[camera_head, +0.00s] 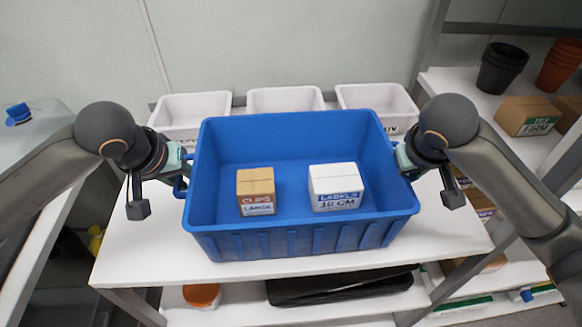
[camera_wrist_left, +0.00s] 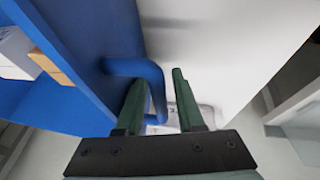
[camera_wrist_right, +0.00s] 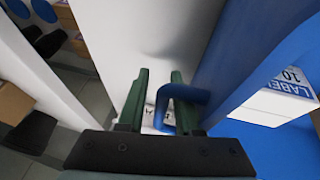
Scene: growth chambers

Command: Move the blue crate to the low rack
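The blue crate (camera_head: 300,243) stands on a white table (camera_head: 150,255) and holds a brown clips box (camera_head: 256,190) and a white labels box (camera_head: 336,186). My left gripper (camera_head: 182,172) is at the crate's left handle. In the left wrist view the handle (camera_wrist_left: 157,85) passes between the open fingers (camera_wrist_left: 158,100), with a gap. My right gripper (camera_head: 404,163) is at the right handle. In the right wrist view that handle (camera_wrist_right: 180,92) reaches between the open fingers (camera_wrist_right: 158,100). I cannot tell which unit is the low rack.
Three white bins (camera_head: 286,99) line the table's back edge by the wall. A shelf unit (camera_head: 460,85) with pots (camera_head: 502,68) and cartons (camera_head: 527,116) stands at right. A white surface (camera_head: 40,125) stands at left. A lower shelf under the table holds a black item (camera_head: 340,287).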

